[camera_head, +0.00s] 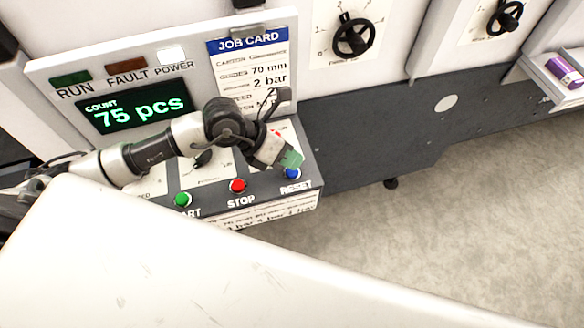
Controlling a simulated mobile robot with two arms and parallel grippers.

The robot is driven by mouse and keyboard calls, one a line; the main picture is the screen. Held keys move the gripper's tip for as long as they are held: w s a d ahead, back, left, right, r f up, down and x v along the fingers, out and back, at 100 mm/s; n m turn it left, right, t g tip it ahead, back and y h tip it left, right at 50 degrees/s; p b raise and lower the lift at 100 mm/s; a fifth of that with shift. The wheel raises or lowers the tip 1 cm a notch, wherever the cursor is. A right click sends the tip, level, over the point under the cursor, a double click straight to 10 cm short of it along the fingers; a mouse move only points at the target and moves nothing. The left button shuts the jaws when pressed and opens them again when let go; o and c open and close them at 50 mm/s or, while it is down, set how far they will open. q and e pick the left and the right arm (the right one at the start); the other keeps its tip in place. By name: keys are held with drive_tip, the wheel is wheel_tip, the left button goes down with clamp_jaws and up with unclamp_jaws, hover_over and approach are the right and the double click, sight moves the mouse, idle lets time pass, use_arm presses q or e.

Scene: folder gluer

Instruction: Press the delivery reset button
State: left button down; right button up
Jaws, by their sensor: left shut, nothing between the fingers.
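The blue reset button (292,174) sits at the right end of the lower row on the control panel, above the printed word RESET. I cannot tell whether the tip touches the button. A red stop button (237,186) and a green start button (183,199) are to the left in the same row. My left arm hides part of the panel's sloped face. My right gripper is not in view.
The display (136,108) reads 75 pcs, beside a job card (247,47). A black handwheel (353,36) is on the machine at upper right. A purple item (564,72) lies on a ledge at far right. The floor (430,240) right of the panel is clear.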

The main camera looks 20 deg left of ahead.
use_arm(q)
drive_tip(key=shift+f, duration=0.1)
idle(0.6)
drive_tip(key=shift+f+b, duration=0.3)
drive_tip(key=shift+b, duration=0.1)
drive_tip(key=shift+f+b, duration=0.45)
drive_tip(key=shift+f, duration=0.1)
idle(0.7)
drive_tip(key=shift+r, duration=0.1)
drive_tip(key=shift+r+p, duration=0.7)
drive_tip(key=shift+r, duration=0.15)
wheel_tip(320, 180, up, 5)
drive_tip(key=p, duration=0.3)
drive_tip(key=shift+p, duration=0.35)
